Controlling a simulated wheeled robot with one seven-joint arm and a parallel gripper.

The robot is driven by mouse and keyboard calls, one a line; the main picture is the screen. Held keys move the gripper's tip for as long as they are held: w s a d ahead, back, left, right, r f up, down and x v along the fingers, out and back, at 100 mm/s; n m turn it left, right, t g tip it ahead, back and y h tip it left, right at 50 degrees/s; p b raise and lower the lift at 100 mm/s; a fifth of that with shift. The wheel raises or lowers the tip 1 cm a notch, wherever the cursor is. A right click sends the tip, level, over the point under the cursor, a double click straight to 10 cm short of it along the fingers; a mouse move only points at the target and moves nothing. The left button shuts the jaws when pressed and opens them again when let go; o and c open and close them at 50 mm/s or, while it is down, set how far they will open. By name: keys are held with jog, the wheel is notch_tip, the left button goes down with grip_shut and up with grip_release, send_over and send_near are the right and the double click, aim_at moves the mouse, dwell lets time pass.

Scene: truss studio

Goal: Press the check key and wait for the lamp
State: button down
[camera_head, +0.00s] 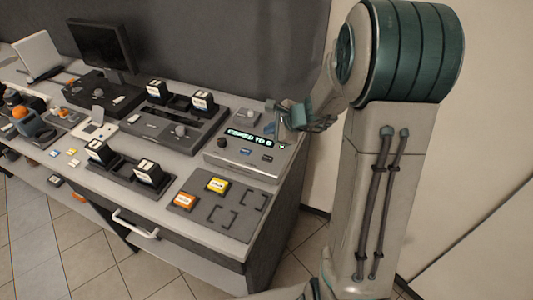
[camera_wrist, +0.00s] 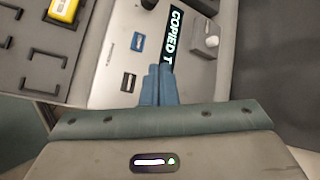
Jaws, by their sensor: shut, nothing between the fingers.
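A light grey console (camera_head: 235,168) on the bench has a display (camera_head: 250,138) with glowing text, "COPIED TO" and a last character I cannot read surely. Its front face has a blue key (camera_head: 246,152) and a dark key (camera_head: 267,158); both also show in the wrist view, the blue key (camera_wrist: 138,42) and the dark key (camera_wrist: 128,82). Their labels are too small to read. A small pale lit spot (camera_head: 282,147) shows at the display's right end. My gripper (camera_wrist: 158,70) is shut and empty, above the console's right part, apart from the keys as far as I can tell.
A dark pad (camera_head: 215,205) left of the console's front holds an orange block (camera_head: 184,201) and a yellow block (camera_head: 218,185). A dark device with upright cartridges (camera_head: 182,126) stands behind left. A monitor (camera_head: 100,45) stands further back. A wall lies behind my arm.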

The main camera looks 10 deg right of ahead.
jog(key=shift+f, duration=0.1)
dwell(0.3)
jog(key=b, duration=0.6)
send_over(270, 159)
notch_tip(270, 159, down, 8)
jog(key=shift+d+r, duration=0.1)
jog(key=shift+r, duration=0.1)
jog(key=shift+f+b, duration=0.55)
jog(key=shift+b, duration=0.1)
jog(key=shift+s+f, duration=0.1)
dwell(1.0)
jog(key=shift+f+b, duration=0.3)
jog(key=shift+b, duration=0.35)
jog(key=shift+f+b, duration=0.4)
jog(key=shift+b, duration=0.1)
dwell(0.4)
jog(key=shift+r, duration=0.1)
jog(key=shift+r+p, duration=0.6)
jog(key=shift+r, duration=0.15)
